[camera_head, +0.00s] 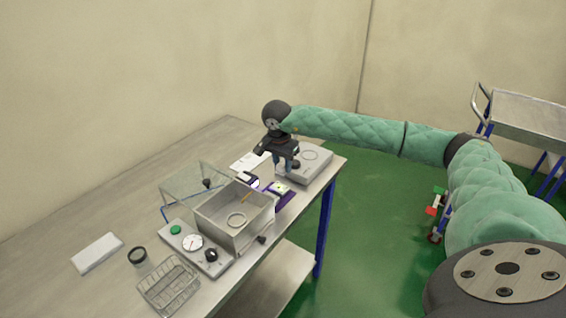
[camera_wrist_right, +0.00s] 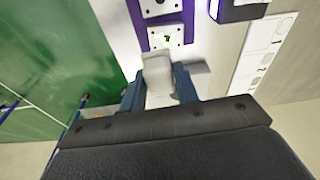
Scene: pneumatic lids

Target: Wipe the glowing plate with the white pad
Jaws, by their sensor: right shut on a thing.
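My right gripper (camera_head: 288,163) is shut above the far right part of the table. In the right wrist view its blue fingers (camera_wrist_right: 159,88) are closed on the white pad (camera_wrist_right: 158,70). The pad's far end lies close to the near edge of the glowing plate (camera_wrist_right: 166,37), a small pale plate with a dark mark and a faint green glow. I cannot tell whether they touch. The plate also shows in the head view (camera_head: 281,187), on a purple mat (camera_head: 286,196) just below the gripper. My left gripper is not in view.
A metal box (camera_head: 225,225) with a raised clear lid (camera_head: 190,183) stands left of the mat. A gauge panel (camera_head: 213,265), wire basket (camera_head: 168,287) and white block (camera_head: 97,253) are nearer. A grey unit (camera_head: 304,172) stands beside the gripper. The table's left side is clear.

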